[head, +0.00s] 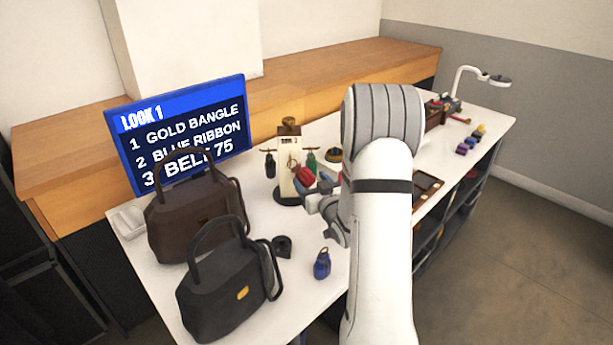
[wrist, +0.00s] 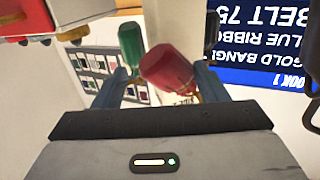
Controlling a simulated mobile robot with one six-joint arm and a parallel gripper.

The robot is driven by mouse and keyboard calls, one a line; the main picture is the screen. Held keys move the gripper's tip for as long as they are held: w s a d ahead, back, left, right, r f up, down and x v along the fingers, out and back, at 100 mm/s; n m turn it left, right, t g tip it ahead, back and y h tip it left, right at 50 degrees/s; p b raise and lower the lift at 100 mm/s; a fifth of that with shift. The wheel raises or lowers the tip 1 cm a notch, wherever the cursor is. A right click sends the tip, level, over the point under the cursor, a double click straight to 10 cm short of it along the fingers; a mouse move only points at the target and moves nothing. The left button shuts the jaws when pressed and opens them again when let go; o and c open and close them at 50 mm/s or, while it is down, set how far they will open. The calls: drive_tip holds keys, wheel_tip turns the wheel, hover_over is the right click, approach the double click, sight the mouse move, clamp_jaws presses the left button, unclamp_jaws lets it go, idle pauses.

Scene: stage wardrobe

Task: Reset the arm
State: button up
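My arm reaches over the white table (head: 316,290), with my gripper (head: 315,193) low beside a small display stand (head: 287,185). In the wrist view my gripper (wrist: 160,88) has its two fingers apart. A red item (wrist: 170,68) shows between them, nearer the right finger; I see no finger pressing on it from the left. The red item (head: 304,175) is by the stand in the head view. A green item (head: 311,161) and a dark one (head: 270,166) hang from the stand's arms. The arm hides part of the table behind it.
A brown handbag (head: 180,228) and a black handbag (head: 222,292) stand at the left, before a blue screen (head: 180,135) listing gold bangle, blue ribbon and belt 75. A blue pouch-like item (head: 322,264) lies near the front edge. A desk lamp (head: 465,78) stands at the far right.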

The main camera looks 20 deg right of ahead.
drive_tip(key=shift+s, duration=1.25)
drive_tip(key=r+g, duration=0.1)
drive_tip(key=a+r+p, duration=0.1)
drive_tip(key=a+r+g+h+p, duration=0.1)
drive_tip(key=r, duration=0.1)
drive_tip(key=shift+s+a+r+g, duration=0.1)
drive_tip(key=shift+s+a+g, duration=0.05)
drive_tip(key=shift+a+g, duration=0.15)
drive_tip(key=s+a+r+g+p, duration=0.2)
drive_tip(key=s+a+r+g, duration=0.2)
drive_tip(key=s, duration=0.5)
drive_tip(key=s+a+r+g+p, duration=0.3)
drive_tip(key=s+a, duration=0.3)
drive_tip(key=s, duration=0.4)
drive_tip(key=s+a+r+g+p, duration=0.2)
drive_tip(key=s+a+r+g, duration=0.3)
drive_tip(key=s, duration=0.5)
drive_tip(key=shift+s+g+y, duration=0.25)
drive_tip(key=shift+g+y, duration=0.05)
drive_tip(key=shift+g, duration=0.1)
